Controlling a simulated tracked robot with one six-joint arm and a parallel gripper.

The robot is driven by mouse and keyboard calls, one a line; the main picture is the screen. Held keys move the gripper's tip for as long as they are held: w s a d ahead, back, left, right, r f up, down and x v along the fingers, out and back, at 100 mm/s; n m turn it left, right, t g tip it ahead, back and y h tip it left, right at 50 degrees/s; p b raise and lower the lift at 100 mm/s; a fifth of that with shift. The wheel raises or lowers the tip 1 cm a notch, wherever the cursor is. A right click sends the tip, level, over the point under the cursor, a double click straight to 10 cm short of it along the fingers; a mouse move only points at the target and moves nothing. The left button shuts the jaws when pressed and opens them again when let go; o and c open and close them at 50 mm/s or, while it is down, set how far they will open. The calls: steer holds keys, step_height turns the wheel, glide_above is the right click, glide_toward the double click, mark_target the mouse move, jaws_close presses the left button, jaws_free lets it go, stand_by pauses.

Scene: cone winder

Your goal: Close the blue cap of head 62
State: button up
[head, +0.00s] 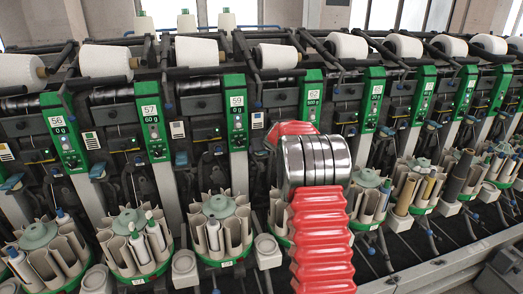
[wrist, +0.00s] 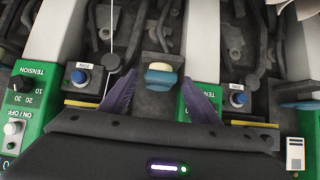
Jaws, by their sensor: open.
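The green panel of head 62 (head: 312,88) stands just above my arm in the head view. My red-sleeved arm and silver wrist hide the area below it, with the cap of head 62 and my gripper. In the wrist view, a blue cap (wrist: 161,78) with a cream top sits on a grey bracket. My gripper (wrist: 160,88) is open, with its two purple fingers on either side of the blue cap and a gap to each. Nothing is held. I cannot tell from these frames how far the cap is open.
In the head view, neighbouring heads such as 59 (head: 237,105) carry similar parts. White yarn cones (head: 197,52) line the top, and round bobbin magazines (head: 219,228) stand below.

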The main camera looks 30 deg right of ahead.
steer(key=v, duration=1.3)
steer(key=shift+s, duration=0.3)
steer(key=shift+r, duration=0.15)
stand_by(0.3)
